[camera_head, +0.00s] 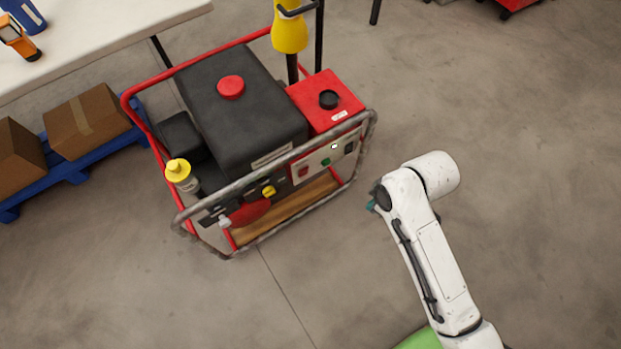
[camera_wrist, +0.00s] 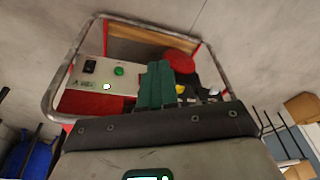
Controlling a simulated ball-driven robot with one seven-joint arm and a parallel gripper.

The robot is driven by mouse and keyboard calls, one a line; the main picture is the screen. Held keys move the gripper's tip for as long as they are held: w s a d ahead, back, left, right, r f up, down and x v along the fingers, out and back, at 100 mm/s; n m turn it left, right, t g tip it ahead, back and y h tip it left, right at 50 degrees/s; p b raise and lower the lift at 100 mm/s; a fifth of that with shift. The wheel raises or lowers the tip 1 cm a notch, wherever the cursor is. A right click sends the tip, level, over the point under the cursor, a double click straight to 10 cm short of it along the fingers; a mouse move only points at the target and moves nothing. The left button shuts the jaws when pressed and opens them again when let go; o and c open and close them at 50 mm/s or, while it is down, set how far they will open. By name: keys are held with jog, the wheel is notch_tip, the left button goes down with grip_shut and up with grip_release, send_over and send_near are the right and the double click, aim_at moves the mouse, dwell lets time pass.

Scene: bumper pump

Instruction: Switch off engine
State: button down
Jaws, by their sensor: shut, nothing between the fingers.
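The engine unit (camera_head: 245,110) stands in a tubular frame, with a black top and a red cap. Its pale control panel (camera_head: 327,155) carries a red button (camera_head: 303,171), a green button (camera_head: 326,161), a lit white-green indicator (camera_head: 334,147) and a dark switch (camera_head: 349,148). In the wrist view, the panel (camera_wrist: 100,72) shows the green button (camera_wrist: 119,71), the glowing indicator (camera_wrist: 107,87) and the dark switch (camera_wrist: 89,66). The red button is not seen there. My gripper (camera_wrist: 157,68) has teal fingers, shut and empty, beside the panel in that view. In the head view it is mostly hidden, right of the frame and apart from it.
The grey frame bar (camera_head: 280,160) runs around the panel side. A yellow knob (camera_head: 269,191) and a red round part (camera_head: 250,212) sit lower left. Boxes (camera_head: 85,122) on a blue pallet and a white table (camera_head: 100,30) stand left.

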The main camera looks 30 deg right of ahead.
jog(key=w+f+n+t+y+b, duration=0.3)
jog(key=w+f+n+b, duration=0.7)
jog(key=w+f, duration=0.3)
jog(key=shift+w+d+n+t+y, duration=0.2)
jog(key=shift+w+n+t+y, duration=0.1)
jog(key=shift+w+n, duration=0.25)
jog(key=b, duration=0.4)
send_near(300, 177)
jog(key=shift+x, duration=1.9)
